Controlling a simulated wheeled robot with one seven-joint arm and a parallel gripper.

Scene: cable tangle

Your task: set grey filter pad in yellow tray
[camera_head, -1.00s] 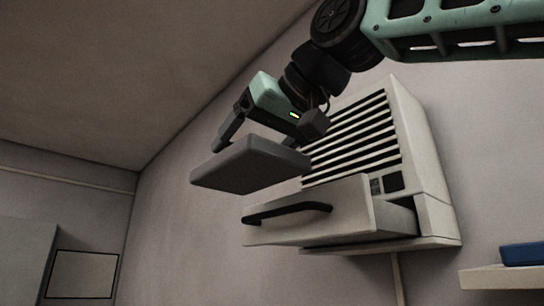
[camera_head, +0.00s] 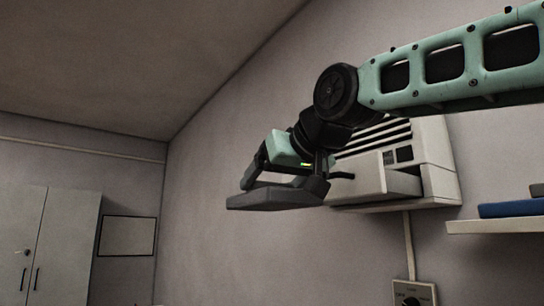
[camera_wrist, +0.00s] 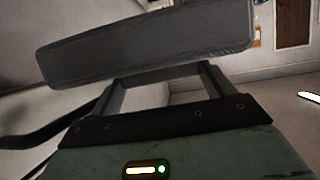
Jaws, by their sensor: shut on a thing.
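The grey filter pad (camera_head: 272,201) is a flat dark grey slab, held in the air left of the white wall unit in the head view. My gripper (camera_head: 284,183) is shut on the pad, with a finger near each end. In the wrist view, the pad (camera_wrist: 150,45) lies across the two fingers, slightly tilted. No yellow tray shows in any view.
The white vented wall unit (camera_head: 436,150) has its front drawer pulled out behind my gripper. A shelf (camera_head: 500,226) at the right bears a blue item (camera_head: 510,208). A control box (camera_head: 414,293) is on the wall below. A cabinet (camera_head: 62,240) stands at left.

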